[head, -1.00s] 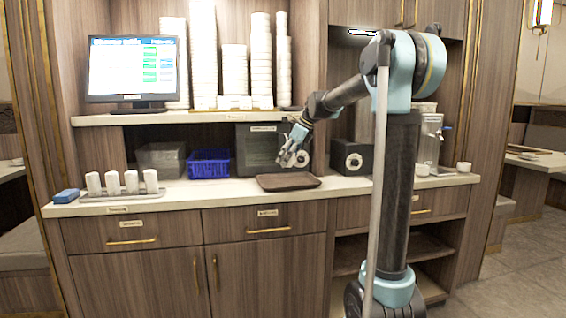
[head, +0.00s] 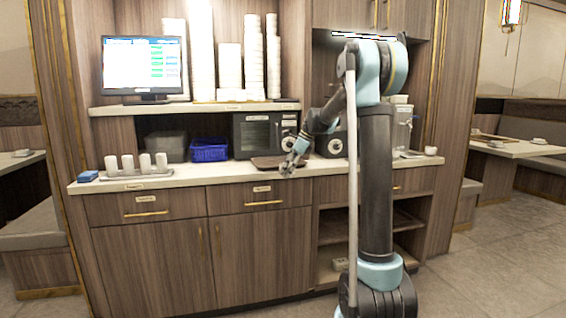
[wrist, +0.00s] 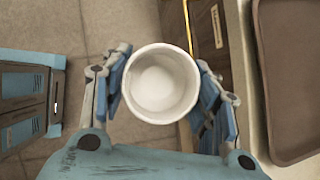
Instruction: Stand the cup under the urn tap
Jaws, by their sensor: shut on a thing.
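A white cup (wrist: 160,85) is held upright between the two fingers of my gripper (wrist: 163,95), and in the wrist view I look down into it. Its inside looks plain white. In the head view my gripper (head: 291,166) is at the counter's front edge, just in front of the brown tray; the cup is hard to make out there. The metal urn (head: 403,125) stands at the right end of the counter, partly hidden behind my arm. Its blue-handled tap (head: 413,122) is small and unclear.
A brown tray (wrist: 290,90) lies on the counter (head: 220,174). A small white cup (head: 430,150) stands near the counter's right end. A dark oven (head: 256,135), a blue basket (head: 209,151) and a rack of white cups (head: 137,164) stand left. Open floor (head: 480,265) lies right.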

